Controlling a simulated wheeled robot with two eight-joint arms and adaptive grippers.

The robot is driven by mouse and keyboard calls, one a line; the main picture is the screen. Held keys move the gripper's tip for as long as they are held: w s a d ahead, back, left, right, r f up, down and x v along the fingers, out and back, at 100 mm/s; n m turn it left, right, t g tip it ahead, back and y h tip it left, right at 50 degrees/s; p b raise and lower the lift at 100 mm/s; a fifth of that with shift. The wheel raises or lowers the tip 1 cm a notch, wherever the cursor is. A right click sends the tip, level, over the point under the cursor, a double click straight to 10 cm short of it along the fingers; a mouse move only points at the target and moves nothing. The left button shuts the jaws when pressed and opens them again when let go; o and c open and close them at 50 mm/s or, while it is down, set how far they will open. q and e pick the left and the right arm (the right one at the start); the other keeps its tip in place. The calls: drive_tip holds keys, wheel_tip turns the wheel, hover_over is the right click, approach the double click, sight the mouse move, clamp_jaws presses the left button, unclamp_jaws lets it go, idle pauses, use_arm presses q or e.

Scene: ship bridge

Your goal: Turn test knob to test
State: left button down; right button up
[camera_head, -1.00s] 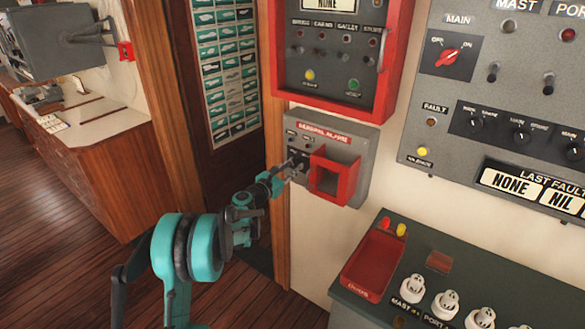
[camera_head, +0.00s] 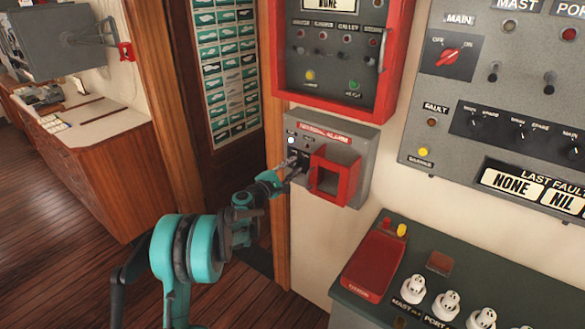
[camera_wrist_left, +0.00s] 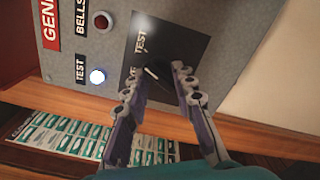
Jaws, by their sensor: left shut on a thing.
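The grey general alarm box (camera_head: 358,143) is on the wall in the middle of the head view. In the left wrist view its black knob plate (camera_wrist_left: 178,42) shows a TEST label at its upper left. The dark test knob (camera_wrist_left: 151,72) has a white pointer line and sits between my left fingers; its outline is hard to make out. My left gripper (camera_head: 297,163) is shut on the knob, with its fingers also in the wrist view (camera_wrist_left: 156,76). A lamp (camera_wrist_left: 97,76) beside a second TEST label glows white. My right gripper is not in view.
A red square guard (camera_head: 351,179) projects from the box just right of my gripper. A red-framed panel (camera_head: 392,75) hangs above. A dark green console (camera_head: 440,240) with white plugs stands below right. A wooden post (camera_head: 275,110) is close on the left.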

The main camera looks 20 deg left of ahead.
use_arm(q)
drive_tip(key=shift+m, duration=0.8)
drive_tip(key=c, duration=1.2)
unclamp_jaws()
drive_tip(key=shift+s, duration=0.1)
drive_tip(key=v, duration=1.2)
